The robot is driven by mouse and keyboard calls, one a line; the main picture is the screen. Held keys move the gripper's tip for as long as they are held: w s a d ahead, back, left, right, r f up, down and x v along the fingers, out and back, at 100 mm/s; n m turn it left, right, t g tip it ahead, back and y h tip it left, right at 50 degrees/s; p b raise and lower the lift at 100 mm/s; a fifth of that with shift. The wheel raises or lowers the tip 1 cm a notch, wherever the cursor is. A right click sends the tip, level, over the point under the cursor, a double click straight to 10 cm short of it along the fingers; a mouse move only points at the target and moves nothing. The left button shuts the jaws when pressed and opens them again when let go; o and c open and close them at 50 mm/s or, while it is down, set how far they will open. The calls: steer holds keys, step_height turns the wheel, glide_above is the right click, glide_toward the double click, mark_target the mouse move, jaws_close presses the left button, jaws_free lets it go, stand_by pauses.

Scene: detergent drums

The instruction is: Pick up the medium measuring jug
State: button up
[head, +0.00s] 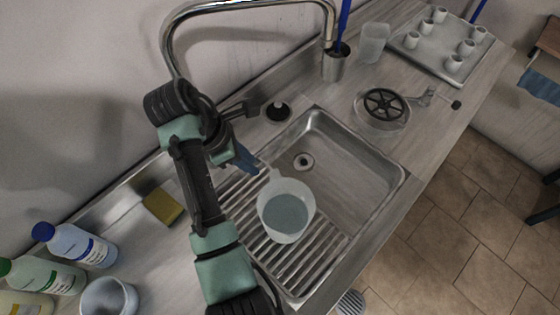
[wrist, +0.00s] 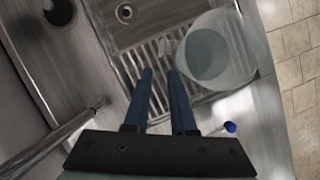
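A translucent whitish measuring jug (head: 286,210) stands on the ribbed drainboard beside the sink bowl, its short handle pointing up-left toward my gripper. It also shows in the wrist view (wrist: 208,54), to the right and ahead of my fingers. My gripper (head: 246,161) is above the drainboard's back edge, left of the handle. In the wrist view its two blue fingers (wrist: 160,73) are parallel with an empty gap between them, apart from the jug. Another jug-like vessel (head: 108,299) stands at the lower left, and a taller translucent one (head: 373,43) behind the sink. Their relative sizes are hard to judge.
A yellow sponge (head: 162,206) and several detergent bottles (head: 78,245) are at the left. A clear container with a black wheel-like top (head: 383,105) and a tray of cups (head: 425,50) stand beyond the sink.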

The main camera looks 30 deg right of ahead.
steer(key=shift+p+x, duration=0.35)
steer(key=shift+x, duration=5.65)
steer(key=shift+a, duration=0.1)
jaws_close()
